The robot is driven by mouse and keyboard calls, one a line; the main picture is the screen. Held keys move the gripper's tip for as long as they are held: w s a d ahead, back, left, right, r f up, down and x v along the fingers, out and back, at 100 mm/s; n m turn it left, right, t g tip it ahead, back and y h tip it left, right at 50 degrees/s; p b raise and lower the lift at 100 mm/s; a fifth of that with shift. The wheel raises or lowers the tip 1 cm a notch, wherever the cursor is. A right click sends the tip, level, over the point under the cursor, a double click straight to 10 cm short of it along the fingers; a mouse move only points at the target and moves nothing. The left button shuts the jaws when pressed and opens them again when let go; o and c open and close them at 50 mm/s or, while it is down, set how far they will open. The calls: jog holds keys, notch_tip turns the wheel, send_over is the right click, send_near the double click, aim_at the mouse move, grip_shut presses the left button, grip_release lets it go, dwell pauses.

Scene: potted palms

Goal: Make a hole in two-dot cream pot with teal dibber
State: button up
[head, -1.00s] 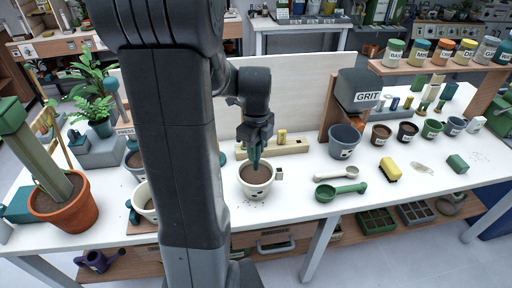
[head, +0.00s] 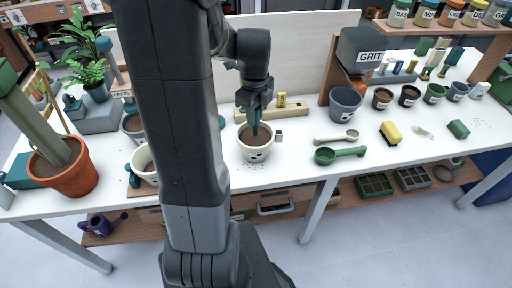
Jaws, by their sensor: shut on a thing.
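The cream pot (head: 256,154) stands upright on the white bench, filled with brown soil. Dark marks show on its front, too small to count surely as two dots. A small tag sits at its right rim. My gripper (head: 255,108) is above this pot, shut on the teal dibber (head: 255,128). The dibber points down, and its lower end is at the soil, inside the rim. I cannot tell how deep the tip is. Another cream pot (head: 147,167) stands to the left, partly hidden behind my arm.
A wooden block (head: 288,112) with a yellow piece lies behind the pot. A green scoop (head: 340,154) and a cream scoop (head: 337,137) lie to the right. A grey pot (head: 345,104) stands under the grit hopper (head: 361,50). A terracotta pot (head: 62,178) is far left.

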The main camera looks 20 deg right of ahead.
jog(key=shift+f+b, duration=1.25)
jog(key=shift+f, duration=0.6)
jog(key=shift+f, duration=0.15)
notch_tip(320, 180, up, 12)
jog(key=p, duration=0.9)
jog(key=shift+f, duration=0.15)
